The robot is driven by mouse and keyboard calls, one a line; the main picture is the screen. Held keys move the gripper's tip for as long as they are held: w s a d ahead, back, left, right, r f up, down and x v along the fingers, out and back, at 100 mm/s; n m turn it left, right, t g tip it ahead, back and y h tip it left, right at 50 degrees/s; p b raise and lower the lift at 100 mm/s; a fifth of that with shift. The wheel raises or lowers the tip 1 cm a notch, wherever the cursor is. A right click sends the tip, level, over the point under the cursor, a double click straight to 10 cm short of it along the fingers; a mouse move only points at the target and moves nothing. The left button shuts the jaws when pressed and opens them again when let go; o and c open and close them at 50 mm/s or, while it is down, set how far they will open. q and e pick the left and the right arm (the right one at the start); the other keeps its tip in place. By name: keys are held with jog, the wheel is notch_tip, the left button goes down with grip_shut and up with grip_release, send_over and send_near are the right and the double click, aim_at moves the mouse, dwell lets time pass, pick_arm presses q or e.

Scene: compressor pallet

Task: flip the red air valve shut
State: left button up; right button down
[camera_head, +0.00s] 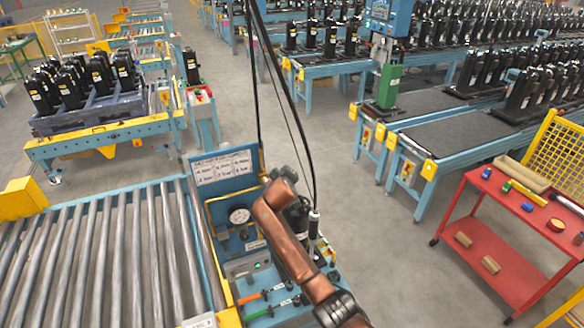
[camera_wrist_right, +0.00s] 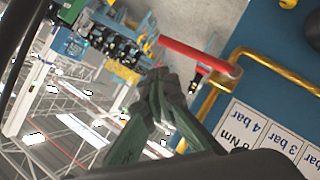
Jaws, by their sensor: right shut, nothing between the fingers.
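The red air valve shows in the right wrist view as a long red lever (camera_wrist_right: 195,54). It extends left from a brass pipe (camera_wrist_right: 212,96) beside a blue panel. My right gripper (camera_wrist_right: 162,78) has dark green fingers closed together and empty. In the picture its tips are just below the lever's free left end; I cannot tell whether they touch it. In the head view my brown right arm reaches over the blue workstation (camera_head: 228,247). The right fingers and the red lever cannot be made out there. My left gripper is in neither view.
A label sheet (camera_head: 220,167) stands on the station's back panel, above a pressure gauge (camera_head: 239,216). A black tool (camera_head: 314,223) hangs on a cable beside my arm. A roller conveyor (camera_head: 100,255) lies left; a red cart (camera_head: 490,245) stands right across clear floor.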

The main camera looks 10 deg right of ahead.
jog(key=s+d+r+b, duration=0.2)
jog(key=s+r+b, duration=0.1)
jog(key=s+r, duration=0.3)
jog(key=shift+s+b, duration=0.3)
jog(key=shift+s, duration=0.8)
